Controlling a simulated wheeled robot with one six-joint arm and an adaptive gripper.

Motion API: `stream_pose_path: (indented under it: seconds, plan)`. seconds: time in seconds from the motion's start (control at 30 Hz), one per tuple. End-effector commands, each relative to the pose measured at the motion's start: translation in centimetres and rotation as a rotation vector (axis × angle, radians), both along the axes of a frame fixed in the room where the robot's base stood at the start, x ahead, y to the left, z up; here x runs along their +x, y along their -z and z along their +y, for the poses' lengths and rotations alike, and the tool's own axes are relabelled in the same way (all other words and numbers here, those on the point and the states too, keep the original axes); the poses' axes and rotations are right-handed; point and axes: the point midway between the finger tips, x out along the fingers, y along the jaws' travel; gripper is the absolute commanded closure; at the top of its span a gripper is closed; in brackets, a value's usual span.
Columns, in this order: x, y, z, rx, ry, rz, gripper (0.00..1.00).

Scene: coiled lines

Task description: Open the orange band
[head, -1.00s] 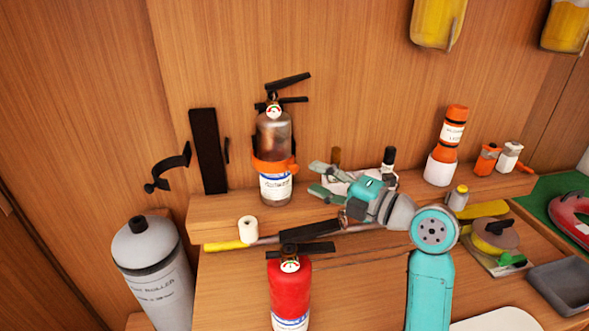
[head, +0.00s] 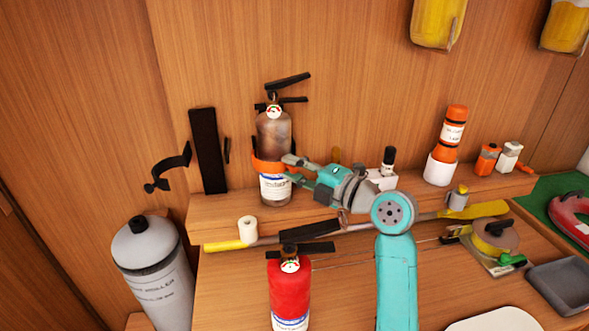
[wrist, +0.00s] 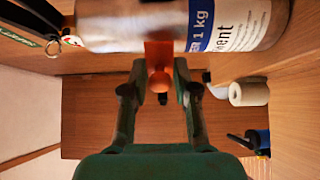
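The orange band (head: 262,166) is wrapped around a silver fire extinguisher (head: 273,132), which stands upright on the wooden shelf. In the wrist view the band (wrist: 158,52) crosses the extinguisher's body (wrist: 120,28), and its round orange knob (wrist: 160,82) faces me. My gripper (head: 289,170) is at the band's right side. In the wrist view my gripper (wrist: 160,75) is open, with one finger on each side of the knob and a gap visible at each side. The fingers hide the knob in the head view.
A red extinguisher (head: 289,289) stands in front, below the shelf. A white roll (head: 248,229) and a long yellow-ended pole (head: 225,245) lie near the shelf's front. An open black clamp (head: 172,168) is at left, above a grey cylinder (head: 153,265). A white-orange bottle (head: 440,160) stands right.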

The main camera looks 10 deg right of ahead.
Motion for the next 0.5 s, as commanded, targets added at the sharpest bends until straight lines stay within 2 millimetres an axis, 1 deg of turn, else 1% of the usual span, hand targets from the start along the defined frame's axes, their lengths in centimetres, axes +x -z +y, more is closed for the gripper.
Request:
stream_pose_path:
  seconds: [0.27, 0.5]
  plan:
    - [-0.1, 0.1, 0.1, -0.001, 0.006, 0.002, 1.0]
    - [-0.7, 0.2, 1.1, -0.002, 0.092, 0.005, 1.0]
